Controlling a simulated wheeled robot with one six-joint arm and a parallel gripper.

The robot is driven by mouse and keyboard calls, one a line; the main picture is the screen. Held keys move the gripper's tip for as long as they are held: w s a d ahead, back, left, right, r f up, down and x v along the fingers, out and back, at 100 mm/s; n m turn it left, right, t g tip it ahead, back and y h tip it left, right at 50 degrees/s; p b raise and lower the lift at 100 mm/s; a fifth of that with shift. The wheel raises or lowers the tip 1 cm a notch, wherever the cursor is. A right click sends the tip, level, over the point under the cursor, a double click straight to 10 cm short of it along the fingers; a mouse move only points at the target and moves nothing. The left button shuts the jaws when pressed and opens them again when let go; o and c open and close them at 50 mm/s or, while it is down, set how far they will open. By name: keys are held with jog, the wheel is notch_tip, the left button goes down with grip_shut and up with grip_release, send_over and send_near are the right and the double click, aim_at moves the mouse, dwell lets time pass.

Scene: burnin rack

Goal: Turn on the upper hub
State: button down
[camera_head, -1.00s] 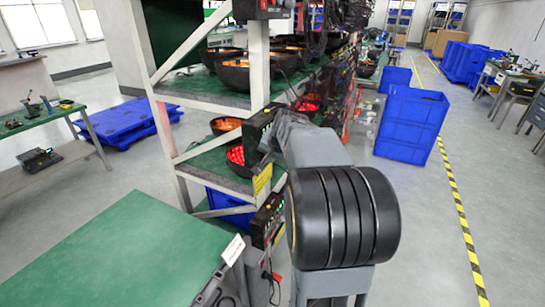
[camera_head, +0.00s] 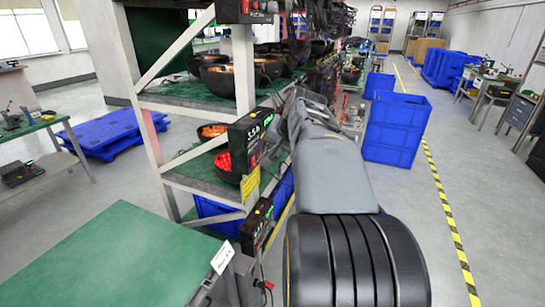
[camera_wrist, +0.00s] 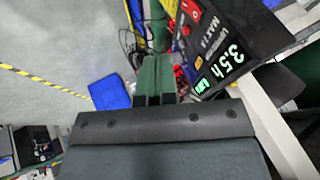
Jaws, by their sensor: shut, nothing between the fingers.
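Black control hubs are fixed to the near post of the rack. One hub (camera_head: 247,142) sits at the middle shelf, with lit green digits. A lower hub (camera_head: 257,226) hangs below it, also with small green lights. Part of another black hub (camera_head: 247,9) shows at the top edge. In the wrist view, a tilted hub (camera_wrist: 222,40) has a green display that seems to read 3.5h, with red controls at its left end. My gripper (camera_wrist: 155,88) is shut and empty, left of that hub and apart from it in the picture.
The rack (camera_head: 245,75) holds dark bowls with orange and red glow. A green-topped table (camera_head: 120,255) stands at the front left. Blue crates (camera_head: 395,130) stand right of the rack. The aisle floor on the right is clear. Cables hang near the lower hub.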

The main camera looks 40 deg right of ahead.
jog(key=shift+v, duration=0.95)
jog(key=s+a+f+n+g, duration=0.1)
jog(key=s+a+f+n, duration=0.2)
jog(key=a+f, duration=0.2)
jog(key=s+a+f+n+g, duration=0.1)
jog(key=s+a+f+n, duration=0.2)
jog(key=a+f, duration=0.3)
jog(key=s+a+f+n+y, duration=0.1)
jog(key=s+a+f+n, duration=0.3)
jog(key=a, duration=0.7)
notch_tip(320, 180, down, 2)
jog(key=shift+a+f+n+g, duration=0.1)
jog(key=shift+a+n+g, duration=0.3)
jog(key=shift+n, duration=0.2)
jog(key=shift+d, duration=0.1)
